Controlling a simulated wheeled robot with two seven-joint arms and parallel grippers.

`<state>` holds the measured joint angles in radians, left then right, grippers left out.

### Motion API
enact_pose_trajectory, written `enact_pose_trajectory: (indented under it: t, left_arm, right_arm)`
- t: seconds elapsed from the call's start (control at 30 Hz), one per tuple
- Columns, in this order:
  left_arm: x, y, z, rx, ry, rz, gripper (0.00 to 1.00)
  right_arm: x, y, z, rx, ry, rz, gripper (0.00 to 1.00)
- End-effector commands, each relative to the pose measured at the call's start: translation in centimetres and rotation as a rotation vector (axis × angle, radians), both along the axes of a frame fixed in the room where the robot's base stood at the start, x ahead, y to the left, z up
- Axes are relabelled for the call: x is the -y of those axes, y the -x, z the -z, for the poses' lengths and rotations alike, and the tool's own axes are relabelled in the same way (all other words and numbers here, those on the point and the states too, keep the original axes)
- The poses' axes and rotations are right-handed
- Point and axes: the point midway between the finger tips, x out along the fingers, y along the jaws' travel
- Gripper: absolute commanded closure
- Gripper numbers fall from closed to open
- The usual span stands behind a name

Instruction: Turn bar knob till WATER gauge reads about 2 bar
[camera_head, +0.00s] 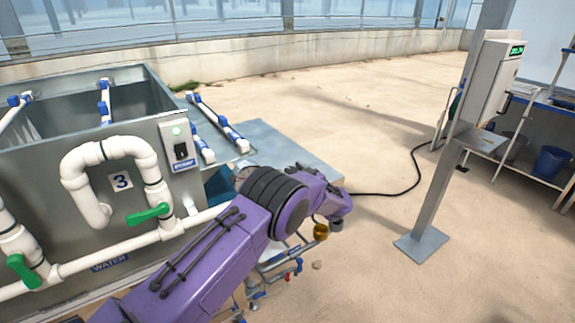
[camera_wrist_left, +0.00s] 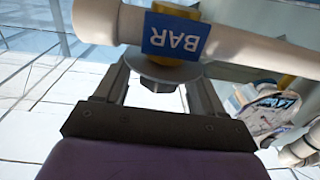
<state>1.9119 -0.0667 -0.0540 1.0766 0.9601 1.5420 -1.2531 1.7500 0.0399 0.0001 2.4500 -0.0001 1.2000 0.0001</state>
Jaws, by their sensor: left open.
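In the left wrist view, a grey knob (camera_wrist_left: 160,84) with a round flange sits under a brass-yellow body on a pale pipe (camera_wrist_left: 240,44). A blue BAR label (camera_wrist_left: 176,36) is on the pipe beside it. My left gripper (camera_wrist_left: 158,76) is open, with one finger on each side of the knob; I cannot tell whether either touches it. In the head view my purple left arm (camera_head: 250,230) reaches over the pipework and hides most of that area. A small brass part (camera_head: 321,231) shows by its wrist. I cannot make out the WATER gauge or its reading. My right gripper is not in view.
A grey tank (camera_head: 115,150) marked 3 carries white pipes and green-handled valves (camera_head: 150,213). A WATER label (camera_head: 109,262) is on its front. A metal post (camera_head: 440,190) with a control box stands right. A black cable (camera_head: 400,188) crosses the otherwise mostly clear floor.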

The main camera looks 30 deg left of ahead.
Motion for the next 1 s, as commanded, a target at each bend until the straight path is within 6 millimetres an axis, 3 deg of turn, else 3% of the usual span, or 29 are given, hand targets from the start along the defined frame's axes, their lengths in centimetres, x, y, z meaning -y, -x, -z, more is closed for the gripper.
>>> enact_pose_trajectory:
  t: [0.2, 0.47, 0.63, 1.0]
  left_arm:
    - [-2.4, -0.9, 0.0, -0.001, 0.000, 0.001, 0.31]
    - [-2.6, -1.0, 0.1, -0.001, 0.000, 0.002, 0.31]
    - [-2.6, -1.0, 0.1, -0.001, 0.000, 0.002, 0.82]
    - [-2.6, -1.0, 0.0, -0.003, 0.000, 0.047, 0.82]
  right_arm:
    - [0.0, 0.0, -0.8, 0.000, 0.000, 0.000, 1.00]
    - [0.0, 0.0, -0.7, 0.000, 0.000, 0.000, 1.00]
    - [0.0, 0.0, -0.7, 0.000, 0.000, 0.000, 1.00]
    - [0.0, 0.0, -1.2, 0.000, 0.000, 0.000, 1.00]
